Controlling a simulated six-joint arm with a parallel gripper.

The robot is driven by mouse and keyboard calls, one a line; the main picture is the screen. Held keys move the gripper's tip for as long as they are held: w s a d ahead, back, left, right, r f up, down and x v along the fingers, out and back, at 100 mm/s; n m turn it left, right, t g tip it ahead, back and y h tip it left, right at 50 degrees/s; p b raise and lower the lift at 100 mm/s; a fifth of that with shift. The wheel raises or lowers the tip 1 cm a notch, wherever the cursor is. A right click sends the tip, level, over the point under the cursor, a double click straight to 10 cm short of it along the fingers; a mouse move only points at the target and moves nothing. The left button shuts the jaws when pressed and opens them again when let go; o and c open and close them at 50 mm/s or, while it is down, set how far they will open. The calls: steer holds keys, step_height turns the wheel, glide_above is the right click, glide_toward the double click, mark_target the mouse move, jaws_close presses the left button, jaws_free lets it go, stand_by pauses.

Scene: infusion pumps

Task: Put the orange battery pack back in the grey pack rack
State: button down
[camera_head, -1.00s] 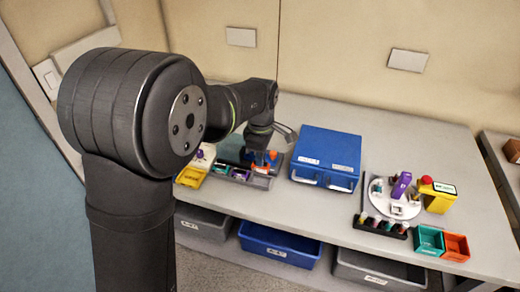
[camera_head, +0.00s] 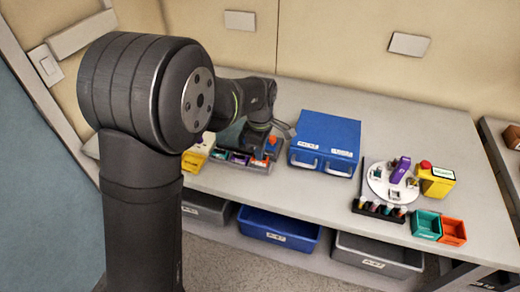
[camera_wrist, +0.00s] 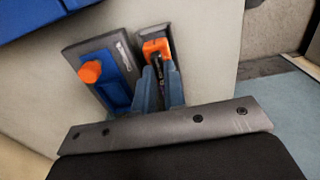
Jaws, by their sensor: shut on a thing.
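My gripper (camera_wrist: 163,85) has its blue fingers closed on the orange battery pack (camera_wrist: 157,46), whose orange end shows just past the fingertips in the wrist view. The rest of the pack is partly hidden between the fingers. A dark grey housing lies right behind the orange end; I cannot tell whether the pack is inside it or above it. In the head view, the grey pack rack (camera_head: 259,170) stands on the bench below my wrist, with teal and purple packs showing in it. My arm hides part of that area.
A blue unit with an orange knob (camera_wrist: 90,72) sits on a grey plate just left of my fingers. A blue drawer box (camera_head: 325,142) stands right of the rack. A white turntable (camera_head: 377,185) and a yellow container (camera_head: 436,186) are farther right.

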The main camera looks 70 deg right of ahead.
steer(key=shift+f, duration=0.9)
stand_by(0.6)
steer(key=c, duration=1.8)
jaws_free()
steer(key=shift+r, duration=0.15)
steer(key=shift+r, duration=1)
steer(key=shift+o, duration=0.4)
steer(key=o, duration=0.5)
steer(key=shift+c, duration=0.2)
steer(key=shift+r, duration=0.1)
steer(key=shift+r, duration=1.1)
